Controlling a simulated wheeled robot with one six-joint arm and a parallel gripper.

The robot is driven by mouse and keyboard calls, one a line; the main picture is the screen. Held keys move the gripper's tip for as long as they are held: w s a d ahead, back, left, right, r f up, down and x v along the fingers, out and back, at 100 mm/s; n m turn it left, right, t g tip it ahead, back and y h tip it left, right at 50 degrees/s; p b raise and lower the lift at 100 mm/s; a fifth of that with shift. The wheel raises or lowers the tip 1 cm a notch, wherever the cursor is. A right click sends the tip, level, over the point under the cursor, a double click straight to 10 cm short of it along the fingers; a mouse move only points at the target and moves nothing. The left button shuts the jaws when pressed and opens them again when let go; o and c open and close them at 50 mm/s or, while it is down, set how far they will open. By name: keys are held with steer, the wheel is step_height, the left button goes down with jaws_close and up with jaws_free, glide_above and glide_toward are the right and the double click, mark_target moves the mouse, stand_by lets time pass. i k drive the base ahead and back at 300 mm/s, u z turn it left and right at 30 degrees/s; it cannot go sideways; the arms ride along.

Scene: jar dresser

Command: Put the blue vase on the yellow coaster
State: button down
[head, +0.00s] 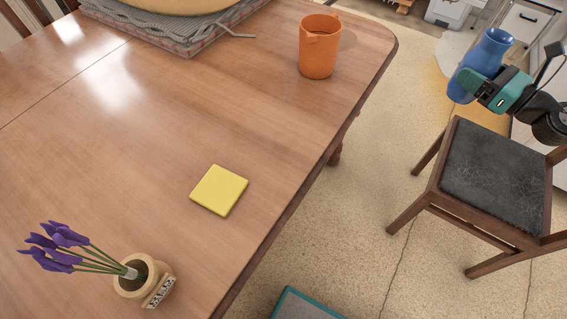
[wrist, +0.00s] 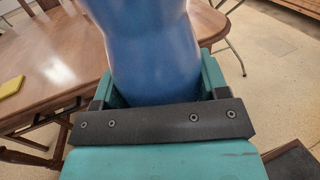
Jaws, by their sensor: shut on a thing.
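The blue vase (head: 481,63) is at the upper right of the head view, held in the air in front of a chair and apart from the table. It is tilted a little. My gripper (head: 487,92) is shut on the vase. In the wrist view the vase (wrist: 152,50) fills the space between the two fingers of my gripper (wrist: 155,90). The yellow coaster (head: 219,190) lies flat and bare on the wooden table, near its right edge. The coaster also shows at the left of the wrist view (wrist: 11,86).
An orange cup (head: 319,46) stands near the table's far right corner. A dark-seated chair (head: 495,172) is below my gripper. The table (head: 130,140) is clear around the coaster.

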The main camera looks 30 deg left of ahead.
mark_target(219, 188)
steer(key=z, duration=0.1)
steer(key=k, duration=1.1)
steer(key=u, duration=0.65)
